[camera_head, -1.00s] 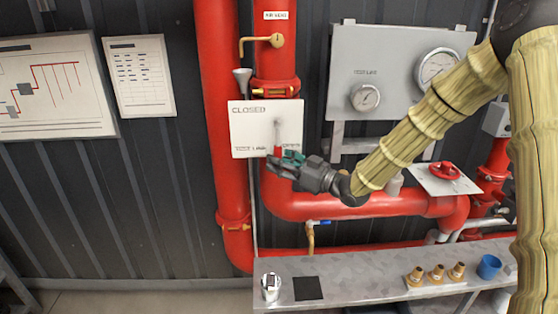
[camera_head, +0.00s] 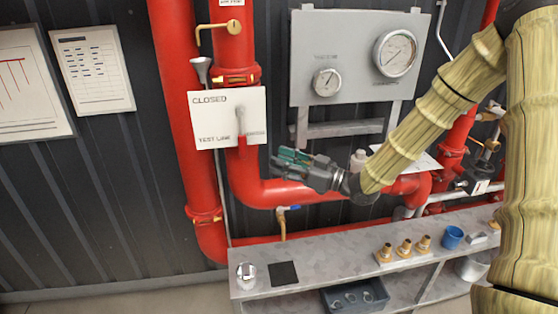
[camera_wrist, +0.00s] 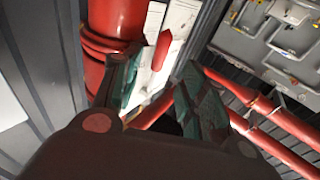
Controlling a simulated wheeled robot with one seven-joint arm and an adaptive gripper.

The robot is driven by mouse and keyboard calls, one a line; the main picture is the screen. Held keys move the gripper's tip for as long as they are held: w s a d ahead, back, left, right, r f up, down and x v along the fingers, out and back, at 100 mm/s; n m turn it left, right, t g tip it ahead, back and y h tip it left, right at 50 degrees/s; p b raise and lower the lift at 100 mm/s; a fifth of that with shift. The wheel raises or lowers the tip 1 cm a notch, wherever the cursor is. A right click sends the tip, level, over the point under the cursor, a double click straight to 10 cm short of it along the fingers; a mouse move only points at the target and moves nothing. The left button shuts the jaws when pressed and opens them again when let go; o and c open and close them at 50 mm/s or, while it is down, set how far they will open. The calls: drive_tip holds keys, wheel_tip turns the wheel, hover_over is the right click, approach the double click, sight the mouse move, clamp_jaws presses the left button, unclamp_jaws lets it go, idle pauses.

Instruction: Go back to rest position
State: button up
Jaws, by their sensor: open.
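My gripper (camera_head: 285,162) is open and empty in the head view, in front of the red pipes. It is to the lower right of the white test line sign (camera_head: 205,125) and apart from it. A red-handled lever (camera_head: 241,143) hangs down in front of the sign, just left of my fingertips. In the wrist view my two green-padded fingers (camera_wrist: 160,95) are spread. The red lever handle (camera_wrist: 161,50) shows beyond and between them, not touching either finger.
A grey gauge panel (camera_head: 350,40) stands above right of my gripper. A brass tap (camera_head: 282,222) with a blue handle is under my gripper.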

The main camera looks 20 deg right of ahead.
idle(0.3)
drive_tip(key=s+a+f+m+g+h, duration=0.2)
drive_tip(key=s+f+h, duration=0.1)
drive_tip(key=f, duration=0.8)
drive_tip(key=s+a+f+m+g+h+b, duration=0.1)
drive_tip(key=s+a+f+m+h, duration=0.2)
drive_tip(key=f, duration=0.7)
drive_tip(key=s+f+m+g+h, duration=0.2)
drive_tip(key=s+f+h, duration=0.15)
drive_tip(key=f, duration=0.75)
drive_tip(key=s+f+g+h, duration=0.1)
drive_tip(key=s+f+g, duration=0.2)
drive_tip(key=s+f, duration=0.3)
drive_tip(key=s+f+m+g+h+b, duration=0.1)
drive_tip(key=s+f, duration=0.5)
drive_tip(key=s, duration=0.9)
drive_tip(key=s+f+m+g+h, duration=0.1)
drive_tip(key=s+f+g, duration=0.3)
drive_tip(key=s, duration=0.6)
drive_tip(key=shift+s+a+f+g+h+b, duration=0.25)
drive_tip(key=shift+a+f+g+h, duration=0.3)
drive_tip(key=shift+f, duration=0.4)
drive_tip(key=shift+d, duration=0.1)
drive_tip(key=shift+c, duration=0.7)
drive_tip(key=shift+d+m, duration=0.15)
drive_tip(key=shift+m, duration=0.15)
